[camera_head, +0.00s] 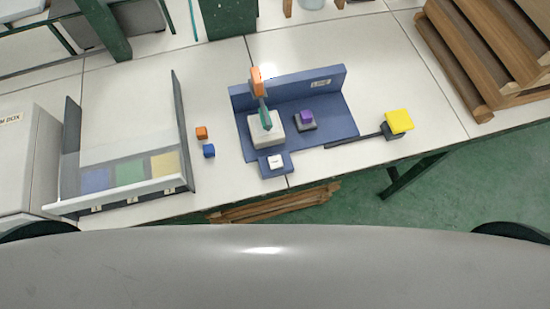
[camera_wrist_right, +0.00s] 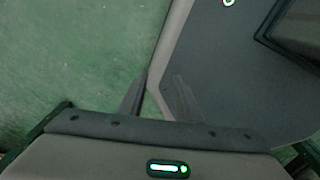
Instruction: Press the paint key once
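A blue station (camera_head: 338,120) with an upright back wall stands on the table. At its front, a small white key (camera_head: 275,161) sits on a blue pad; its marking is too small to read. Behind the key is a white block (camera_head: 262,131) with a teal piece (camera_head: 265,117) and an orange top (camera_head: 257,80) above it. A purple cube (camera_head: 307,116) rests on a grey pad on the station. My right gripper (camera_wrist_right: 158,95) shows in the right wrist view with its fingers apart and nothing between them, above the green floor and my grey body. No gripper shows in the head view.
An open tray (camera_head: 120,195) with blue, green and yellow patches stands at left. An orange cube (camera_head: 202,132) and a blue cube (camera_head: 209,151) lie beside it. A yellow block (camera_head: 399,121) on a dark base stands at right. Wooden racks (camera_head: 470,75) fill the far right.

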